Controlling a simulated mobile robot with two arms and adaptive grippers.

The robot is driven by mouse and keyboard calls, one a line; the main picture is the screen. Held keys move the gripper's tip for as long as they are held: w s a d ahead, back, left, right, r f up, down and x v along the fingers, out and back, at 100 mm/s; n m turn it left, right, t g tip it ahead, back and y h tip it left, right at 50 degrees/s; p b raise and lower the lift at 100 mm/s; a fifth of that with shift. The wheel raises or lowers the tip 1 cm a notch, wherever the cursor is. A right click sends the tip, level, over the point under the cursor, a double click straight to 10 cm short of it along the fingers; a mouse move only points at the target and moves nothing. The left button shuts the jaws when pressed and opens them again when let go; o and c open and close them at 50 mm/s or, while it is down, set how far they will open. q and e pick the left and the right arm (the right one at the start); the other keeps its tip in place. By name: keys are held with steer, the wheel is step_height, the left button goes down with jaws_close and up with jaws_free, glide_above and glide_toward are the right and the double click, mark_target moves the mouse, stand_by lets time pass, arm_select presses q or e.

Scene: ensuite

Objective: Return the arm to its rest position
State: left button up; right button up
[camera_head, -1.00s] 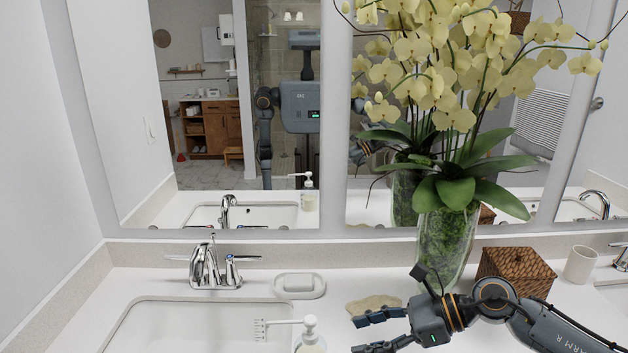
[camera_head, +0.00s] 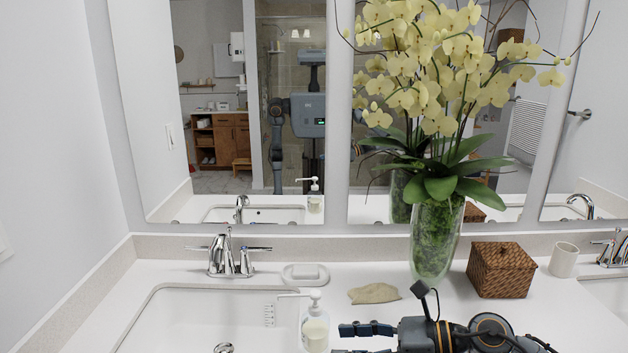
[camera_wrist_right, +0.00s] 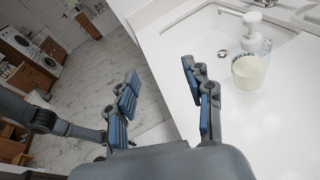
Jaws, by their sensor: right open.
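My right arm comes in from the lower right in the head view. The right wrist view shows the same right gripper (camera_wrist_right: 165,100) open and empty. One finger is over the floor and the other is beside the counter edge, close to the soap dispenser (camera_wrist_right: 250,66). The soap dispenser (camera_head: 315,325) stands upright left of the gripper in the head view. My left gripper is not in view.
Open tiled floor (camera_wrist_right: 95,75) lies beside the counter.

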steer(key=a+r+m+t+y, duration=0.3)
steer(key=r+m+t, duration=0.2)
steer(key=m, duration=0.3)
steer(key=w+d+f+m+t+h, duration=0.15)
steer(key=d+m+t+h, duration=0.35)
steer(key=m, duration=0.6)
steer(key=w+d+f+m+t+h, duration=0.1)
steer(key=d+f+m+t+h, duration=0.2)
steer(key=m+t+h, duration=0.55)
steer(key=s+d+f+m+g+h, duration=0.3)
steer(key=s+d+f+m+g, duration=0.25)
steer(key=f+m+g, duration=0.4)
steer(key=s+d+f+m+g, duration=0.1)
steer(key=s+f+m+g, duration=0.25)
steer(key=s, duration=0.35)
steer(key=s+d+f+m+g+h, duration=0.1)
steer(key=s+f+m+g, duration=0.1)
steer(key=s+f+m, duration=0.4)
steer(key=s+d+f+m+g, duration=0.1)
steer(key=s+d+f+g, duration=0.2)
steer(key=s, duration=0.6)
step_height(320, 180, down, 27)
steer(key=s+a+g, duration=0.1)
steer(key=s+g, duration=0.1)
steer(key=s+d+f, duration=0.2)
steer(key=s+f, duration=1.4)
steer(key=s, duration=0.1)
steer(key=shift+d+f+g, duration=0.2)
steer(key=shift+d+g, duration=0.1)
steer(key=shift+g, duration=0.15)
